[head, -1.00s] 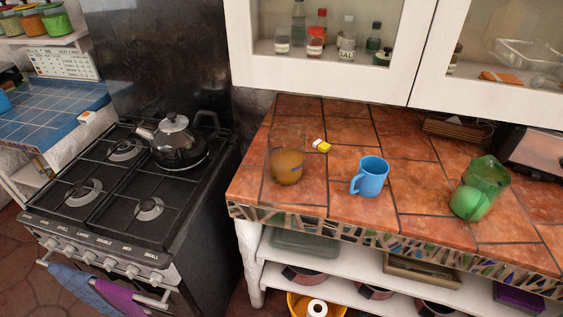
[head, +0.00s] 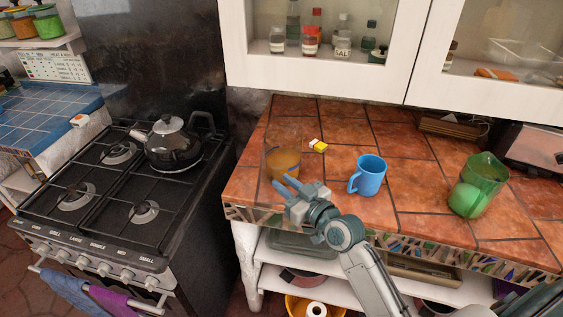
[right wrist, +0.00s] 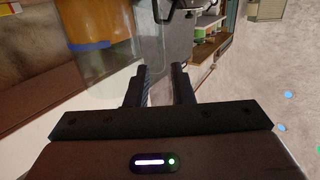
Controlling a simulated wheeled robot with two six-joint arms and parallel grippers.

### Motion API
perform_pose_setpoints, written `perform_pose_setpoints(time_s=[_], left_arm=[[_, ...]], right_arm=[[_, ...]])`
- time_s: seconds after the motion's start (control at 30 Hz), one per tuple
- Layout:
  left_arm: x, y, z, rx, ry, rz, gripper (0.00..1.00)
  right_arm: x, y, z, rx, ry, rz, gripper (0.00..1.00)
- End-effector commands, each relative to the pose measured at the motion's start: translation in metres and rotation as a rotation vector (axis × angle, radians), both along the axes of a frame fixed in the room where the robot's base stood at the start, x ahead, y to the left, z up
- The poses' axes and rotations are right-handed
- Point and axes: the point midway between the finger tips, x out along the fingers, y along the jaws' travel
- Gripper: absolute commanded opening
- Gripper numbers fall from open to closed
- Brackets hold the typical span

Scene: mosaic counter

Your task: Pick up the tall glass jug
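A clear, hard-to-see glass vessel, seemingly the tall glass jug (head: 284,139), stands at the counter's left end. A brown-orange round shape (head: 283,160) shows through or behind it; I cannot tell which. In the right wrist view clear glass (right wrist: 150,50) is just beyond the fingers, with the orange shape (right wrist: 85,27) at upper left. My right gripper (head: 284,184) is open and empty at the front of the glass, hiding its lower part. The fingers (right wrist: 158,70) are apart with nothing clearly between them. My left gripper is out of view.
A blue mug (head: 368,176) stands to the right on the tiled counter (head: 415,200). A green glass vessel (head: 485,172) is farther right. A small yellow-and-white item (head: 318,145) lies behind. A wall cabinet (head: 320,72) overhangs the back. The stove (head: 110,210) is left, with a kettle (head: 172,145).

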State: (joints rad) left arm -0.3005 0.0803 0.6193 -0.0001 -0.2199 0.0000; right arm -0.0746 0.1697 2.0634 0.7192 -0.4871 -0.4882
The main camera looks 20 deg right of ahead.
Motion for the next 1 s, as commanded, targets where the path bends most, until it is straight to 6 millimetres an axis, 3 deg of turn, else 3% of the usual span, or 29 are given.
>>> perform_pose_setpoints(time_s=[0.3, 0.53, 0.8, 1.0], left_arm=[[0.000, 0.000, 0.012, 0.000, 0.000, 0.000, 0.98], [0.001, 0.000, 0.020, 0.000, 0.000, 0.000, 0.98], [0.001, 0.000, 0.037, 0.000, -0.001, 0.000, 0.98], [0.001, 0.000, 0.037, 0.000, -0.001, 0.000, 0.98]], right_arm=[[0.046, 0.013, 0.006, 0.011, -0.016, -0.005, 0.21], [0.063, 0.020, 0.007, 0.010, -0.015, -0.005, 0.21], [0.097, 0.034, 0.006, 0.008, -0.015, -0.005, 0.21], [0.103, 0.036, 0.003, 0.007, -0.015, -0.005, 0.21]])
